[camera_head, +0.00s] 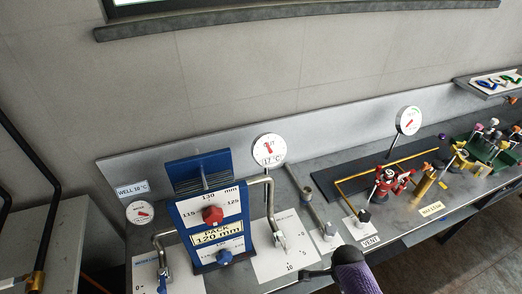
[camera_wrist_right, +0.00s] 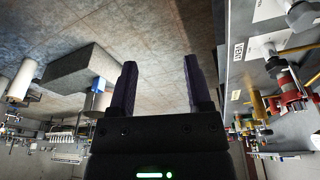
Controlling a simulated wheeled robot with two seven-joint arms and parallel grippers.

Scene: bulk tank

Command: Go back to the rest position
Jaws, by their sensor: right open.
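My right gripper (camera_wrist_right: 161,85) is open in the right wrist view, with two dark purple fingers apart and nothing between them. A purple and black part at the bottom of the head view looks like part of my right gripper (camera_head: 355,272), in front of the bench's front edge. My left gripper is not in view. The bench (camera_head: 330,262) runs along the wall, and the right gripper appears clear of it in the wrist view.
A blue panel (camera_head: 213,243) with red and blue knobs stands on the bench between bent metal pipes. Dial gauges (camera_head: 269,150), a red valve (camera_head: 388,182) and a green tray (camera_head: 485,151) stand farther right. The wrist view shows open floor (camera_wrist_right: 160,30) beside the bench.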

